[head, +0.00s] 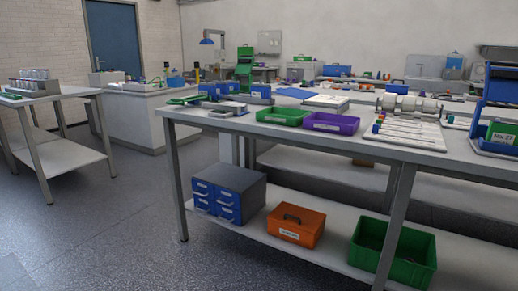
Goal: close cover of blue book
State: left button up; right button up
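I cannot clearly pick out a blue book in the head view. A flat white item like pages or a pad (325,101) lies on the long workbench (300,133), toward its back. A flat light-blue item (295,92) lies just behind it; whether either is the book is too small to tell. Neither of my grippers is in view.
On the bench stand a green tray (283,117), a purple tray (331,124) and a white rack of rolls (409,106). Its lower shelf holds a blue drawer unit (228,192), an orange box (295,226) and a green crate (392,251). Floor (110,225) is clear at left.

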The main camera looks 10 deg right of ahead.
aim_at(296, 93)
jog(key=i+j+z, duration=0.1)
jog(key=z, duration=0.35)
jog(key=j+z, duration=0.3)
jog(key=z, duration=0.2)
jog(key=i+j+z, duration=0.1)
jog(key=j+z, duration=0.15)
jog(key=j, duration=0.3)
jog(key=j+z, duration=0.25)
jog(key=j, duration=0.3)
jog(key=k+j+z, duration=0.1)
jog(key=j+z, duration=0.15)
jog(key=j, duration=1.65)
jog(key=k+j, duration=0.15)
jog(key=j, duration=1.4)
jog(key=j+u, duration=0.1)
jog(key=u, duration=0.15)
